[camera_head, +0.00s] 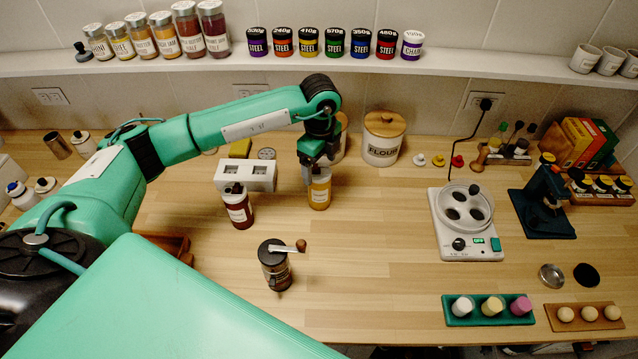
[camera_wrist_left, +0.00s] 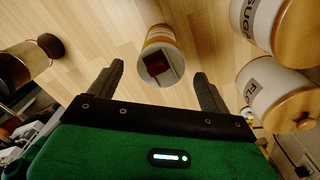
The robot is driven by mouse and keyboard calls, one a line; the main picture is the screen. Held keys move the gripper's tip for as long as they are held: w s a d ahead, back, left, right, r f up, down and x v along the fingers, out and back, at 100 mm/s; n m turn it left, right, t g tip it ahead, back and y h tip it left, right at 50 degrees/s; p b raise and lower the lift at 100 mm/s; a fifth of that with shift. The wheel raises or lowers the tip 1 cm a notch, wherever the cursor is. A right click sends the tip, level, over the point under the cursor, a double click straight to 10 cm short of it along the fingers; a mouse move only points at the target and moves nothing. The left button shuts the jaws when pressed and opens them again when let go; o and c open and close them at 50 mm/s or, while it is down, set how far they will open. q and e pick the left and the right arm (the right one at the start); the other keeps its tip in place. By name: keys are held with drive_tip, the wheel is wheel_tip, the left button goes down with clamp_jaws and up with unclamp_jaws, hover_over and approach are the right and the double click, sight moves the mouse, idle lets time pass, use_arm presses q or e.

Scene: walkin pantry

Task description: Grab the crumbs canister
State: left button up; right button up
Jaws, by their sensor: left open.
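A small jar with yellow-orange contents and a pale label (camera_head: 319,192) stands upright on the wooden counter. I take it for the crumbs canister, but its label is too small to read. In the left wrist view the jar (camera_wrist_left: 160,45) shows its pale top with a dark square knob, ahead of and between my fingers. My left gripper (camera_head: 318,163) is open, pointing down just above the jar; in the wrist view its two fingers (camera_wrist_left: 157,88) are spread and hold nothing. The gripper hides part of the jar's top in the head view. My right gripper is not in view.
A dark red bottle (camera_head: 238,208) and white socket block (camera_head: 245,175) stand left of the jar. A flour canister (camera_head: 383,140) and sugar canister (camera_wrist_left: 272,25) stand close by. A grinder (camera_head: 275,262) is in front. The counter right of the jar is clear up to a scale-like device (camera_head: 465,225).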

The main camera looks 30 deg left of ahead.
sight(320, 170)
use_arm(q)
drive_tip(key=shift+f, duration=0.2)
drive_tip(key=shift+f+p, duration=0.55)
drive_tip(key=shift+p, duration=0.35)
wheel_tip(320, 170, down, 3)
drive_tip(key=shift+f+p, duration=0.2)
drive_tip(key=shift+p, duration=0.55)
drive_tip(key=shift+a+f, duration=0.1)
drive_tip(key=shift+f, duration=0.15)
drive_tip(key=shift+c, duration=0.9)
drive_tip(key=shift+w, duration=0.1)
drive_tip(key=c, duration=1)
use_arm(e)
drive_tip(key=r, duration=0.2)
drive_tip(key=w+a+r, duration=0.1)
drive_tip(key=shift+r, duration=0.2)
